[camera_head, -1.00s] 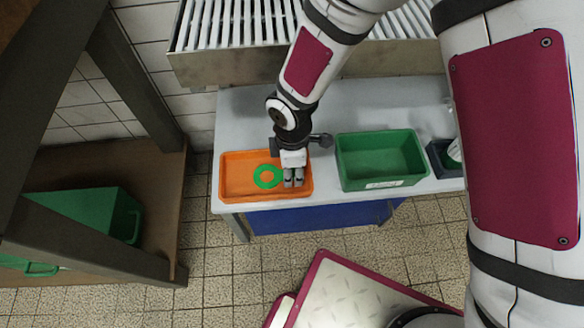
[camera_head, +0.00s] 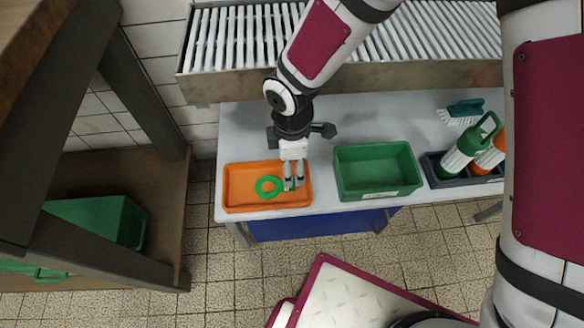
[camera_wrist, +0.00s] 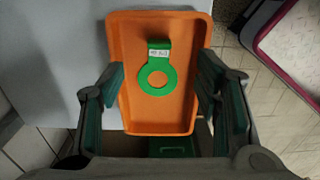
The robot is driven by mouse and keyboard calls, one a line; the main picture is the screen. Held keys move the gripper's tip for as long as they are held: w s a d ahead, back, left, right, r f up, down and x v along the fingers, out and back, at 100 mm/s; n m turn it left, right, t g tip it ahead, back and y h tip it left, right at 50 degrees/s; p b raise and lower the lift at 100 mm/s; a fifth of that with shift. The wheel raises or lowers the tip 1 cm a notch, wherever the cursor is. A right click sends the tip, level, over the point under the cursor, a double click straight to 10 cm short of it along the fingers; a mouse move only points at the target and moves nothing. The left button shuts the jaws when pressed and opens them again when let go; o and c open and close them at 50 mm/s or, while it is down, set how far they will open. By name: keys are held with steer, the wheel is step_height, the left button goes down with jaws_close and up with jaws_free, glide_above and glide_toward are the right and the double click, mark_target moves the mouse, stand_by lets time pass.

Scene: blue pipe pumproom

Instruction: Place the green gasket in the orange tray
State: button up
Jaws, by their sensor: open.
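The green gasket (camera_head: 268,187) is a flat ring with a labelled tab. It lies inside the orange tray (camera_head: 232,204), and in the wrist view the gasket (camera_wrist: 157,88) rests on the floor of the tray (camera_wrist: 124,60) with its white label on the tab. My gripper (camera_head: 293,186) is above the right part of the tray, over the tab end of the gasket. In the wrist view its fingers (camera_wrist: 162,88) are spread wide on both sides, with nothing between them. The fingers hide part of the gasket's tab in the head view.
A green bin (camera_head: 378,172) stands right of the tray on the grey table (camera_head: 245,118). Farther right, a dark tray (camera_head: 440,180) holds green and orange bottles, with a brush (camera_head: 464,111) behind. A roller conveyor (camera_head: 240,35) runs along the back. A shelf (camera_head: 150,230) stands at left.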

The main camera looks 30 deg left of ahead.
steer(key=shift+r+p, duration=0.5)
steer(key=shift+r, duration=1.35)
steer(key=w+d+r+m+t+h, duration=0.1)
steer(key=w+d+r+m, duration=0.1)
steer(key=d+r+m, duration=0.55)
steer(key=w+d+r+m+h, duration=0.1)
steer(key=w+d+r+m, duration=0.15)
steer(key=d+r, duration=0.9)
steer(key=s+d+r+m, duration=0.6)
steer(key=s+d+m, duration=0.25)
steer(key=d, duration=0.35)
steer(key=s+d+r+m+y, duration=0.1)
steer(key=s+d+m, duration=0.1)
steer(key=s, duration=0.4)
steer(key=s+d+m+y, duration=0.1)
steer(key=s+d+m, duration=0.1)
steer(key=s+m, duration=0.2)
steer(key=shift+s+r+g, duration=0.35)
steer(key=shift+s+g, duration=0.05)
steer(key=shift+s, duration=0.7)
